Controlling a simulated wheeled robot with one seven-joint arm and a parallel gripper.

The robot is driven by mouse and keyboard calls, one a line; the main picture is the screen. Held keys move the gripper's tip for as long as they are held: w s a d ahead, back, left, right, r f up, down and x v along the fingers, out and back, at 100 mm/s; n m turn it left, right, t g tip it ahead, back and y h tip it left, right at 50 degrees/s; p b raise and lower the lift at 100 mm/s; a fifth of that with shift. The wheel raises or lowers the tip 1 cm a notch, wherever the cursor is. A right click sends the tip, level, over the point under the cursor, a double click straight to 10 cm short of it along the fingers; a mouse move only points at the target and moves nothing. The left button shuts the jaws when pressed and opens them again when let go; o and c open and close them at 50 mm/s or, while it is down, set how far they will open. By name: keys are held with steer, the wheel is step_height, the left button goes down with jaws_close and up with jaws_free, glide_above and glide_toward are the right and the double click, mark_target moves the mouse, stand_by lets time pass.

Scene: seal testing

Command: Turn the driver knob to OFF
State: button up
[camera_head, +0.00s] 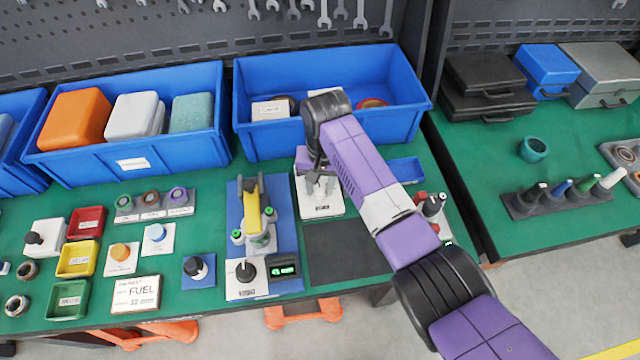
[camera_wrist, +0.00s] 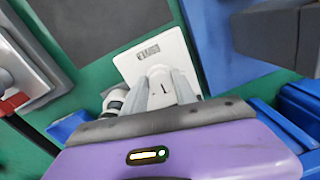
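A white panel (camera_head: 322,208) with a small dark label stands on the green table, under my gripper (camera_head: 318,182). In the wrist view the same white panel (camera_wrist: 143,62) shows its label, too small to read surely. A pale round knob (camera_wrist: 164,84) with a short black mark sits on it, between the two grey fingers of my gripper (camera_wrist: 166,96). I cannot tell whether the fingers touch the knob. In the head view the knob is mostly hidden by my gripper.
Left of the panel, a blue fixture (camera_head: 285,235) bears a yellow-topped clamp, a black knob (camera_head: 246,271) and a green-lit display (camera_head: 284,270). A dark mat (camera_head: 345,250) lies in front. A blue bin (camera_head: 255,135) stands behind.

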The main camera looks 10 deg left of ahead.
jaws_close()
steer(key=shift+n, duration=0.3)
steer(key=n, duration=0.3)
steer(key=shift+w+n, duration=0.1)
steer(key=shift+n, duration=1.9)
steer(key=o, duration=0.9)
jaws_free()
steer(key=shift+o, duration=0.2)
